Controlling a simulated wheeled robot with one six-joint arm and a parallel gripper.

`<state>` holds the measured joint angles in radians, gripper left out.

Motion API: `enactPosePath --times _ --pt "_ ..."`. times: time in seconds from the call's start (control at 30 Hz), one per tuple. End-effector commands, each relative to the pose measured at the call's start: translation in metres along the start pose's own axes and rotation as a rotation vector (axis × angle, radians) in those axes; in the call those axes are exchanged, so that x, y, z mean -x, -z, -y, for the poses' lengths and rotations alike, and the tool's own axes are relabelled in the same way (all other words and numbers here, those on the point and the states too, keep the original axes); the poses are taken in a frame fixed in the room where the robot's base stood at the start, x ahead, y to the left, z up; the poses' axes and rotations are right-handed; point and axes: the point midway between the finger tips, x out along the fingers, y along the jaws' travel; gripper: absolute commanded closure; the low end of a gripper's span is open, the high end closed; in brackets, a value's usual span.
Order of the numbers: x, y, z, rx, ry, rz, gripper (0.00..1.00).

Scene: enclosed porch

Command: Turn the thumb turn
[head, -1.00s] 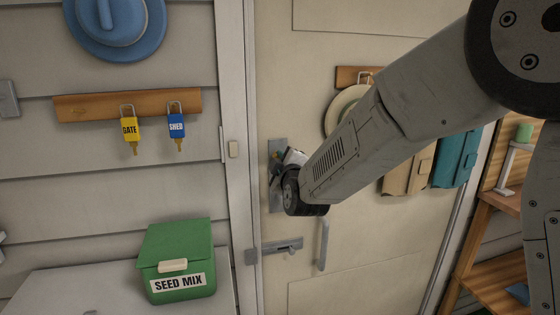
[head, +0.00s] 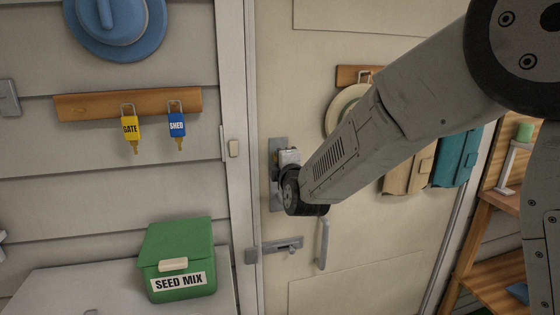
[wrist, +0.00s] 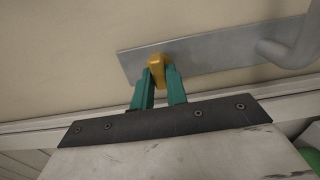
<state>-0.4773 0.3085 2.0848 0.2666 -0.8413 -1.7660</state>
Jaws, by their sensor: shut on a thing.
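The thumb turn (wrist: 156,66) is a small yellow-orange knob near one end of a long grey metal plate (wrist: 215,48). In the wrist view, my gripper (wrist: 158,76) has its green fingers on both sides of the knob, shut on it. The knob's exact angle is hard to read between the fingers. In the head view, the plate (head: 276,148) stands upright on the door near its left edge. My gripper (head: 289,158) is at the plate, and my wrist hides the thumb turn and much of the plate there.
The cream door (head: 380,275) has a lever handle on the same plate (wrist: 290,48), a sliding bolt (head: 280,247) and a vertical pull handle (head: 323,243) below. A green seed box (head: 178,262) sits lower left. Shelves (head: 490,245) stand right.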

Motion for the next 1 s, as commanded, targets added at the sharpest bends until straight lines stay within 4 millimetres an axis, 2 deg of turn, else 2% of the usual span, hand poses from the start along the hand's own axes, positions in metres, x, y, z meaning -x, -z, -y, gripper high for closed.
enactPosePath --times 0.27,0.3,0.37,0.4,0.73,1.0 --pt "0.001 0.001 0.003 0.003 0.006 -0.002 1.00" --pt "0.001 0.001 0.003 0.003 0.006 -0.002 0.83" --pt "0.001 0.001 0.003 0.002 0.006 -0.002 0.66" --pt "0.001 0.001 0.003 0.002 0.005 -0.002 0.64" --pt "0.006 0.000 0.001 0.000 0.002 -0.001 0.64" --pt "0.049 0.001 0.000 0.001 0.001 -0.002 0.64"
